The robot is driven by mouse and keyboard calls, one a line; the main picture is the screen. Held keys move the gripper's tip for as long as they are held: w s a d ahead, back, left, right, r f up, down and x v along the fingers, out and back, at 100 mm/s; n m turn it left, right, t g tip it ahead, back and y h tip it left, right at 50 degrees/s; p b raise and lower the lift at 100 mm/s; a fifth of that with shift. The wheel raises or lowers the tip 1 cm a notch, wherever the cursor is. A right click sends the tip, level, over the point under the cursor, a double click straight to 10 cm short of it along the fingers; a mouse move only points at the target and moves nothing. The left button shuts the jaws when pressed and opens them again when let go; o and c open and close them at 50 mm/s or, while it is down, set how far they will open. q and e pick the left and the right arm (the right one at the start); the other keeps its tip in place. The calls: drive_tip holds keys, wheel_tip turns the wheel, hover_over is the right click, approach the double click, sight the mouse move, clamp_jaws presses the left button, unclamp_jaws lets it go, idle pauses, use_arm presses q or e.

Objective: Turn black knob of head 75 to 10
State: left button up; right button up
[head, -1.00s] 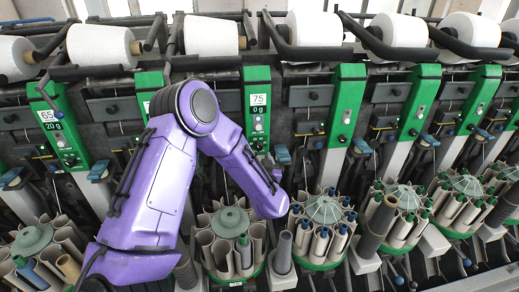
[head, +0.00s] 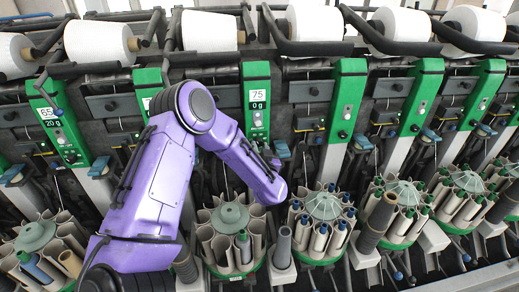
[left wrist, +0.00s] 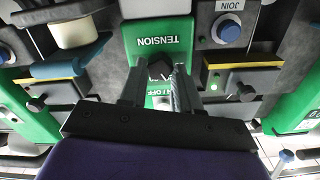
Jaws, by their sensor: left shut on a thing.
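The head 75 panel is the green upright (head: 256,125) in the middle of the head view. Its white label reads 75 and its black display (head: 258,105) reads 0 g. In the left wrist view the green panel (left wrist: 160,30) carries an upside-down TENSION label. The black knob (left wrist: 160,68) sits by that label, between the fingers of my left gripper (left wrist: 160,77). The fingers are closed on the knob and partly cover it. In the head view my purple left arm hides the knob and most of the gripper. My right gripper is not in view.
Neighbouring head 65 (head: 50,112) shows 20 g. A blue JOIN button (left wrist: 229,31) and yellow-edged blocks flank the panel in the wrist view. Bobbin magazines (head: 233,238) stand below the arm. White yarn cones (head: 210,31) line the top.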

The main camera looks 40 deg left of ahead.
use_arm(q)
drive_tip(key=n+b, duration=0.1)
drive_tip(key=n, duration=0.3)
drive_tip(key=shift+f+n+b, duration=0.1)
drive_tip(key=shift+n+b, duration=0.3)
drive_tip(key=n+b, duration=0.2)
drive_tip(key=n, duration=0.2)
drive_tip(key=shift+n, duration=0.4)
drive_tip(key=o, duration=1.1)
drive_tip(key=shift+w, duration=0.15)
drive_tip(key=shift+c, duration=0.2)
drive_tip(key=b+v, duration=0.3)
drive_tip(key=v, duration=0.7)
drive_tip(key=shift+d, duration=0.2)
